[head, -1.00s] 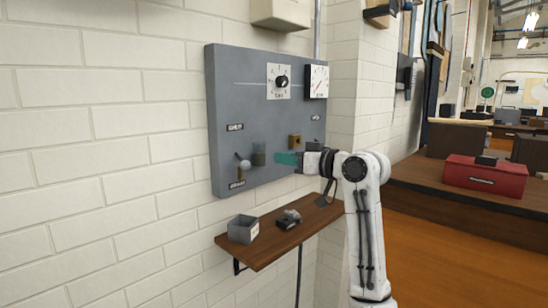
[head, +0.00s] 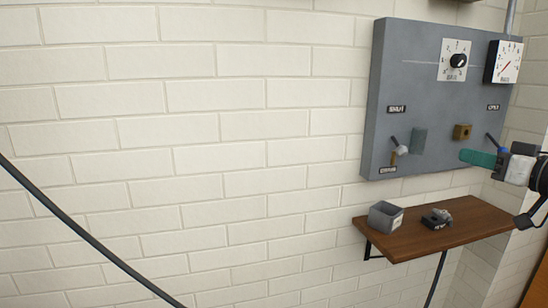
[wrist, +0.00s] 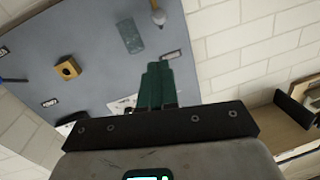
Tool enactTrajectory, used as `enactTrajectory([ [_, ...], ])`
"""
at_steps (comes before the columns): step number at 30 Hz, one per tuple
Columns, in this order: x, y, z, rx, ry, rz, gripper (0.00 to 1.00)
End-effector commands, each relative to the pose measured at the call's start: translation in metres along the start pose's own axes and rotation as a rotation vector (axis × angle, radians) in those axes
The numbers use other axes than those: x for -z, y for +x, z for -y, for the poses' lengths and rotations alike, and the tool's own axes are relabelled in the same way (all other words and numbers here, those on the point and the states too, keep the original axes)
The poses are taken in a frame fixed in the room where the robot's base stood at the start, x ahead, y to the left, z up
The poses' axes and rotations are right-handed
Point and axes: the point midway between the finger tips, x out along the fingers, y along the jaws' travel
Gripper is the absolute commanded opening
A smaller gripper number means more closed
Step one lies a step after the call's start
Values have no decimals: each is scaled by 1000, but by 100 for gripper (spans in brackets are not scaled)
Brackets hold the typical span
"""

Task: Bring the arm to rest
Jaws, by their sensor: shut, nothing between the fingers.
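My gripper (head: 481,158) has teal fingers and is at the right edge of the head view, in front of the lower right of the grey wall panel (head: 425,105). The fingers are shut together and empty. In the wrist view my gripper (wrist: 156,72) points at the panel (wrist: 95,50), apart from it as far as I can tell. Most of my arm is cut off by the right edge of the head view.
The panel carries a dial knob (head: 458,61), a gauge (head: 503,62), a lever (head: 398,151), a brass block (head: 462,132) and a blue-tipped lever (head: 503,150). Below, a wooden shelf (head: 440,238) holds a grey box (head: 385,217) and a small dark object (head: 436,218). The brick wall (head: 180,120) is bare at left.

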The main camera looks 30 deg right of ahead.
Motion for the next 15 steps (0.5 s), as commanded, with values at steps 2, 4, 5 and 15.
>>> enactTrajectory([
  [2, 0, 0, 0, 0, 0, 0, 0],
  [4, -6, 4, 4, 3, 9, 14, 0],
  [5, -13, 8, 6, 6, 17, 27, 0],
  [15, -188, 50, 100, 20, 155, 416, 0],
])
